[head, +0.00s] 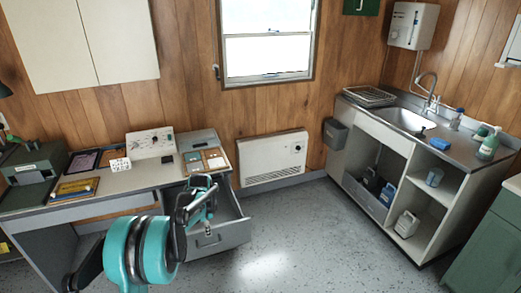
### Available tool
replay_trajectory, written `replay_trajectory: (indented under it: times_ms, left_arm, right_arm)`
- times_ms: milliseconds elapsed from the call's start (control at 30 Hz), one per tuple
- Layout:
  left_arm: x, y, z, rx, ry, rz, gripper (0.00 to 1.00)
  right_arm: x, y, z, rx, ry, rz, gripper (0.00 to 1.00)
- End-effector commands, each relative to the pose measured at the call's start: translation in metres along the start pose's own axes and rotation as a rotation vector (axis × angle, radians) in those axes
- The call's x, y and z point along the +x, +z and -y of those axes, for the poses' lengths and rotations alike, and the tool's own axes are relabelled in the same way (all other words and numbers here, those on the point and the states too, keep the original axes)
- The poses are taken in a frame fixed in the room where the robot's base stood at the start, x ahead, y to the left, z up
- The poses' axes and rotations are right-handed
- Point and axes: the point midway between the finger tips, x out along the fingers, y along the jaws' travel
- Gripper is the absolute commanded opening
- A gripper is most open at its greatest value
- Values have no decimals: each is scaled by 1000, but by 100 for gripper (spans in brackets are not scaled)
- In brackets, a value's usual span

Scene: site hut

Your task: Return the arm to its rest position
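My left arm, teal and black, rises from the bottom of the head view. Its gripper (204,212) hangs over the open drawer (222,238) at the right end of the desk. The gripper is small and partly overlapped by its own links, so I cannot tell whether its fingers are open or shut, or whether they touch anything. The arm hides part of the drawer and its inside. My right gripper is not in view.
The desk (117,184) holds a green machine (36,165), trays, a white panel box (150,142) and papers. A wall heater (272,158) is behind. A sink unit (405,150) with open shelves stands at right. The floor (300,235) between is clear.

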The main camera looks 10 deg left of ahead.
Motion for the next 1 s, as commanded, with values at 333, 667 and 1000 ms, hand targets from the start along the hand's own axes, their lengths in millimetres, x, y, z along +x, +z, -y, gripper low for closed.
replay_trajectory:
  times_ms: [333,667,1000]
  left_arm:
    - [-101,-12,-61,-235,-83,-75,31]
    - [-183,-5,-172,-578,-157,-226,31]
    - [-194,17,-282,-903,-162,-408,31]
  right_arm:
    - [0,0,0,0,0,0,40]
    - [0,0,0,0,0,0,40]
    - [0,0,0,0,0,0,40]
